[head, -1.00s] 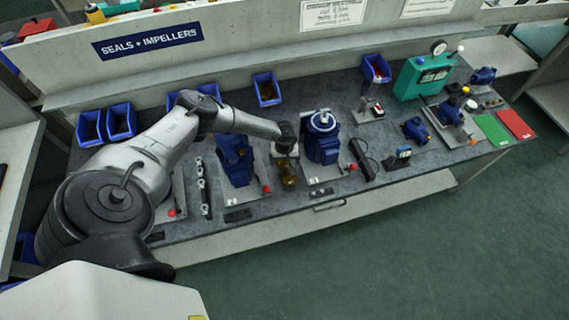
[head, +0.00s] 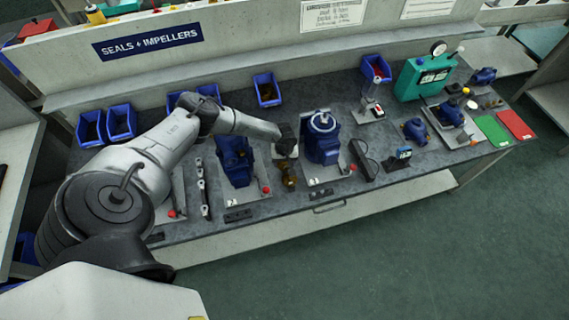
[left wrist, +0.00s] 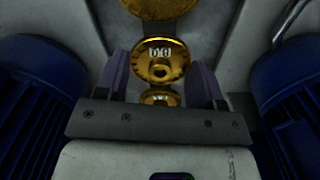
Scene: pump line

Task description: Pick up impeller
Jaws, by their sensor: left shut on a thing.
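The impeller (left wrist: 160,60) is a gold, brass-like round part between the two fingers of my left gripper (left wrist: 160,82) in the left wrist view. A small light patch with dark marks shows on its face. The left gripper is shut on it. In the head view my left gripper (head: 286,152) is at the bench between two blue motor-like units, with brass-coloured parts (head: 288,178) just below it. The arm and gripper partly hide the spot, so I cannot tell whether the impeller touches its support. My right gripper is not in view.
Blue pump units stand close on the left (head: 235,160) and right (head: 322,138) of the gripper. Another gold disc (left wrist: 157,7) shows at the top of the wrist view. Blue bins (head: 120,122) line the back, and a green tester (head: 425,75) stands at the right.

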